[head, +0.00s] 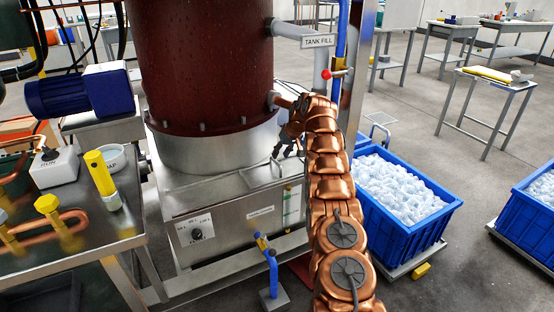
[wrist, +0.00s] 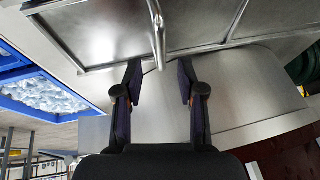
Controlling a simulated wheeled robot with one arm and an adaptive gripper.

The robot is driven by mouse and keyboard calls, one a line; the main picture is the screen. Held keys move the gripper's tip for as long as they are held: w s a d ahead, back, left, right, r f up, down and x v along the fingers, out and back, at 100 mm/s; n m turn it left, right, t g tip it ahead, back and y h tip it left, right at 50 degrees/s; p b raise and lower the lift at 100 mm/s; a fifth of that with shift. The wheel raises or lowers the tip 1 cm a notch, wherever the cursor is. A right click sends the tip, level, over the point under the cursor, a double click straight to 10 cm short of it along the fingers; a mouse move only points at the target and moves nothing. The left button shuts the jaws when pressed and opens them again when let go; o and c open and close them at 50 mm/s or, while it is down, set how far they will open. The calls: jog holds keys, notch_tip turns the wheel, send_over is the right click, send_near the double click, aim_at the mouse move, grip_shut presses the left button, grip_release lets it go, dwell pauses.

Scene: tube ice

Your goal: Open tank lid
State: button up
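The steel tank (head: 240,225) stands under the tall dark red cylinder. Its flat metal lid (head: 257,174) lies level in the tank top and looks closed. The lid (wrist: 100,35) fills much of the upper wrist view, with a thin bar handle (wrist: 157,28) across it. My gripper (head: 281,153) is just above the tank top, close to the lid. In the wrist view my gripper (wrist: 160,76) is open, with nothing between its fingers. The near end of the handle reaches toward the gap between the fingertips; I cannot tell whether it touches.
The red cylinder (head: 205,60) rises right behind the lid. A blue crate of ice (head: 402,190) stands to the right, and another (head: 540,200) at the right edge. A blue valve pipe (head: 270,268) stands in front of the tank. A bench (head: 75,225) is on the left.

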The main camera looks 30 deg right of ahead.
aim_at(276, 166)
jog(key=shift+p+x, duration=0.6)
jog(key=shift+x, duration=1.4)
grip_shut()
